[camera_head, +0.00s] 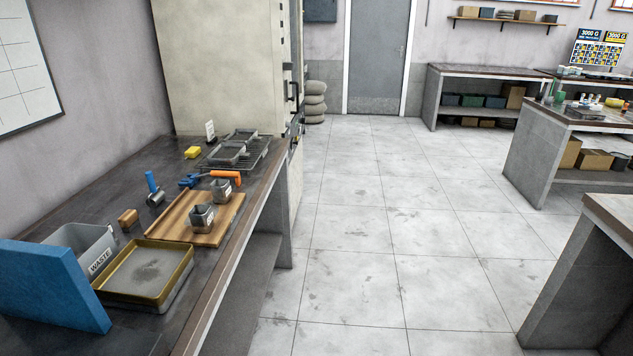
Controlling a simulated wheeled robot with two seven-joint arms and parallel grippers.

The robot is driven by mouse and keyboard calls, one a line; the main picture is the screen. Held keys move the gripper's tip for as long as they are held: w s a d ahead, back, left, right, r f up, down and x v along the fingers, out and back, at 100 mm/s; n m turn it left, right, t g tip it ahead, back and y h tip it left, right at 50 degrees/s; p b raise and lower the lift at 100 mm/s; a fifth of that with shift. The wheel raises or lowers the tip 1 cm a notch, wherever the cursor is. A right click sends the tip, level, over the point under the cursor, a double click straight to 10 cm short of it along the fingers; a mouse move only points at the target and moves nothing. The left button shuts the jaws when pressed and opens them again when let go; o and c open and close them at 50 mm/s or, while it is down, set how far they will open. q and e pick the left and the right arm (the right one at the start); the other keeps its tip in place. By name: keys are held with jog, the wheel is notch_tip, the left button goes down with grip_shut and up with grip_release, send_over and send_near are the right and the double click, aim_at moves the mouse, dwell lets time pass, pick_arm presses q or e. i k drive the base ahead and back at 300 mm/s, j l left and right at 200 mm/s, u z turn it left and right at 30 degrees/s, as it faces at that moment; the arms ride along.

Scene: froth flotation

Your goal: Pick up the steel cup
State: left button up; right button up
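Two small grey metal-looking cups with pale labels stand on a wooden board on the left bench. The nearer cup (203,219) is near the middle of the board, and the farther cup (221,189) is near its back end. I cannot tell which one is the steel cup. The wooden board (176,229) lies along the bench's right edge. Neither of my grippers shows in the head view.
Around the board are a gold-rimmed tray (182,272), a grey WASTE bin (103,252), a blue panel (50,288), an orange-handled tool (226,174), a blue-handled roller (153,188) and a dark rack (238,150). The tiled floor (370,240) right of the bench is clear.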

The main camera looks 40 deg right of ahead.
aim_at(220, 189)
jog(key=l+z, duration=0.5)
jog(key=u, duration=1.55)
jog(key=z, duration=1.55)
jog(key=i+l+u, duration=0.75)
jog(key=l, duration=0.15)
jog(key=i+l+u, duration=0.1)
jog(key=l+u, duration=0.15)
jog(key=l, duration=0.15)
jog(key=i+l+u, duration=0.2)
jog(key=l, duration=0.2)
jog(key=l+u, duration=0.25)
jog(key=l, duration=0.15)
jog(key=i+l+u, duration=0.1)
jog(key=l+u, duration=0.15)
jog(key=l, duration=0.25)
jog(key=l+u, duration=0.25)
jog(key=l, duration=0.2)
